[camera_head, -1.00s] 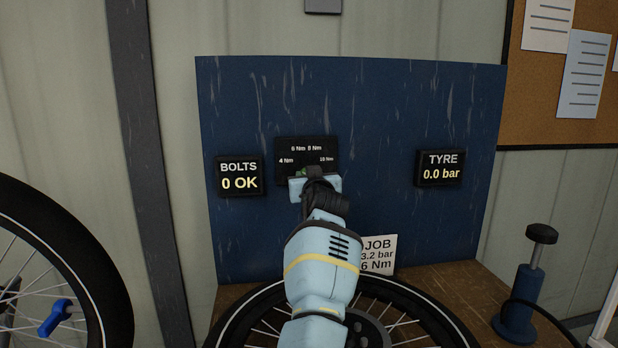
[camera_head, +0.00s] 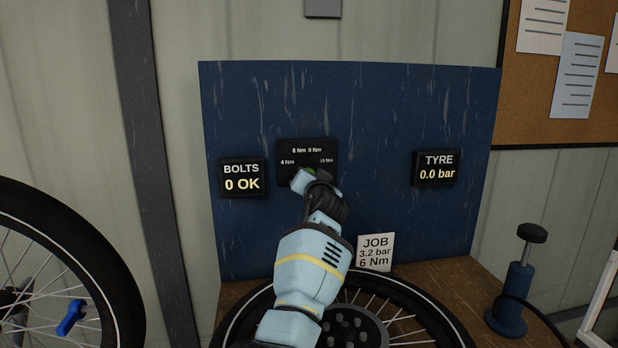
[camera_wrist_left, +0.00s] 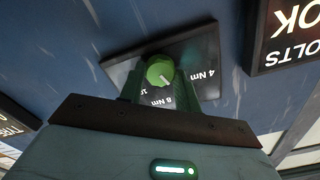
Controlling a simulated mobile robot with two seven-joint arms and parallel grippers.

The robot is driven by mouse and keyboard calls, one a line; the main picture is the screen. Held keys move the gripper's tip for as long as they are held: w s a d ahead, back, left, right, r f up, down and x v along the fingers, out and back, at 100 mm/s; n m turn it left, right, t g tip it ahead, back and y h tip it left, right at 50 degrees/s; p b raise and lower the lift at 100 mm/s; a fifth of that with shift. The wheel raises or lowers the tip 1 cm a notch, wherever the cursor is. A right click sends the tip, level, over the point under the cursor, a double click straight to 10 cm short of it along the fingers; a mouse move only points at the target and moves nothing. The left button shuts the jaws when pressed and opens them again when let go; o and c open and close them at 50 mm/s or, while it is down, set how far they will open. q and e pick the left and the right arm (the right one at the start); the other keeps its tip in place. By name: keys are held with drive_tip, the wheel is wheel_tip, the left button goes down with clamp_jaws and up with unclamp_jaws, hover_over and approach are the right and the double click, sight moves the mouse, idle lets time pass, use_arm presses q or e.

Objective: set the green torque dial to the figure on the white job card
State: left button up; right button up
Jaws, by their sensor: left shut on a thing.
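The green torque dial (camera_wrist_left: 160,72) sits on a black plate (camera_head: 293,149) marked 4, 6, 8 and 10 Nm. My left gripper (camera_head: 306,175) is shut on the dial; its fingers (camera_wrist_left: 158,88) lie either side of it in the wrist view. The white job card (camera_head: 376,251) reads 3.2 bar and 6 Nm. My right gripper is out of view.
A BOLTS display (camera_head: 241,177) reads 0 OK, and a TYRE display (camera_head: 437,168) reads 0.0 bar, both on the blue board (camera_head: 375,110). A wheel lies on the bench under my arm. A blue pump (camera_head: 515,290) stands at the right.

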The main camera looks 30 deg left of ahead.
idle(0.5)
use_arm(q)
drive_tip(key=o, duration=1)
drive_tip(key=p+v, duration=0.3)
drive_tip(key=v, duration=0.4)
drive_tip(key=shift+s+d, duration=0.25)
drive_tip(key=shift+s, duration=0.05)
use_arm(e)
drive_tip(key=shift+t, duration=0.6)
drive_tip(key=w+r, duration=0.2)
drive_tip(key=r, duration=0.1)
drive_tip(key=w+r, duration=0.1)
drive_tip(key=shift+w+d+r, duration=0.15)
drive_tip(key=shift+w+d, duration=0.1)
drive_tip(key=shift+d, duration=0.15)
use_arm(q)
drive_tip(key=shift+f, duration=0.15)
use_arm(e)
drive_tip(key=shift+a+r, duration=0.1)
